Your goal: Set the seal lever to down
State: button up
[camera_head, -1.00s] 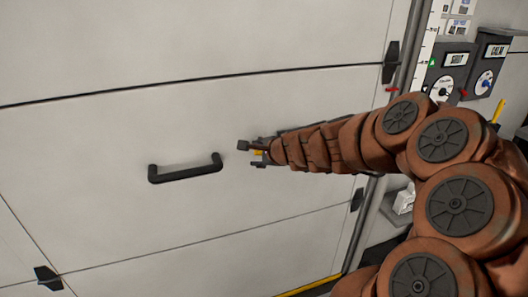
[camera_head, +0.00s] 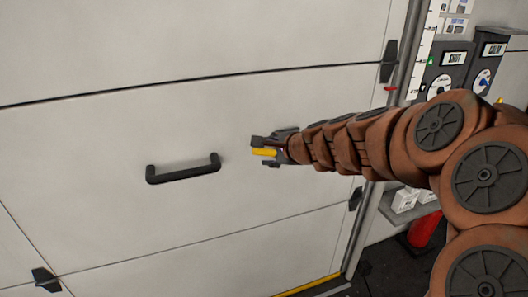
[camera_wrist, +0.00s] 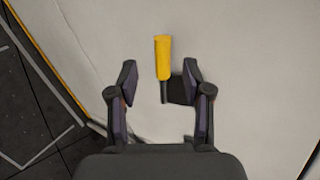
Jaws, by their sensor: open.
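The seal lever, a yellow grip on a dark stem, shows in the wrist view (camera_wrist: 163,58) and, partly hidden by my gripper, in the head view (camera_head: 264,152). Its dark base is behind the right finger in the wrist view. My gripper (camera_wrist: 160,74) is open, with one finger on each side of the lever. The lever stands between the fingertips, nearer the right one, and no firm contact shows. In the head view my gripper (camera_head: 264,150) is close to the pale door panel (camera_head: 100,130).
A black door handle (camera_head: 184,170) sits left of my gripper. Dark hinges (camera_head: 389,62) line the door's right edge beside a grey post. Grey dial boxes (camera_head: 445,72) stand beyond it at the right. A red cylinder (camera_head: 426,229) stands lower right.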

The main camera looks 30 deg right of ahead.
jog(key=shift+v, duration=1.95)
